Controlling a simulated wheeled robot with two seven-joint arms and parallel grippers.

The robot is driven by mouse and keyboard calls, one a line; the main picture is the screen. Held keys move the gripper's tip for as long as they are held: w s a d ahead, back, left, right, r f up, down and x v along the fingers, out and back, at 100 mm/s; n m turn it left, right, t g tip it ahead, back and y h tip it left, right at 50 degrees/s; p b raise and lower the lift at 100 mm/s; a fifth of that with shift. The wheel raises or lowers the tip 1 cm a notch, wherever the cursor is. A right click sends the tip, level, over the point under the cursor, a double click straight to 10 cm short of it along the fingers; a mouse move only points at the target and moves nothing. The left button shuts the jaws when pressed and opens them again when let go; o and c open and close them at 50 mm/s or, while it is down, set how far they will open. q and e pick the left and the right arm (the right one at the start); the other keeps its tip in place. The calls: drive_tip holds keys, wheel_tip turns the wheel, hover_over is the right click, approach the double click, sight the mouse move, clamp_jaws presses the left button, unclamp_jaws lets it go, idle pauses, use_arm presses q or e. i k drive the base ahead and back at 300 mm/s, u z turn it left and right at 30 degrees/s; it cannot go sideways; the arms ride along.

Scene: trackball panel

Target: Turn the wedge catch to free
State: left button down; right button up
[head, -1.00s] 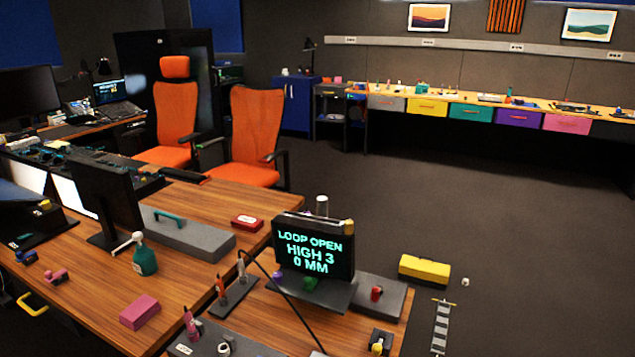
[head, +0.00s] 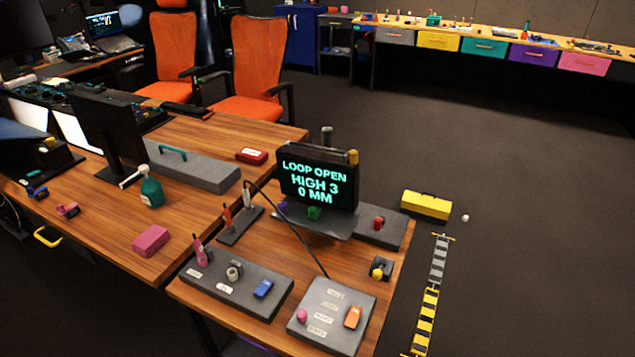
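A light grey panel (head: 332,314) lies at the front of the desk, with several small unreadable labels. It carries a pink ball (head: 302,316) on its left and an orange wedge-shaped piece (head: 352,317) on its right. The orange piece may be the wedge catch; which way it is turned I cannot tell. A black screen (head: 318,180) behind reads "LOOP OPEN HIGH 3 0 MM". A black cable runs from beside the screen toward the panel. Neither of my grippers is in view.
A dark grey panel (head: 225,283) with a pink lever, a round knob and a blue switch lies left of the light panel. A small black block with a yellow knob (head: 378,269) sits near the desk's right edge. Open floor with a yellow case (head: 426,206) lies to the right.

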sight(283, 208)
drive_tip(key=k, duration=0.5)
drive_tip(key=u, duration=1.75)
drive_tip(key=i, duration=1.1)
drive_tip(key=z, duration=2.85)
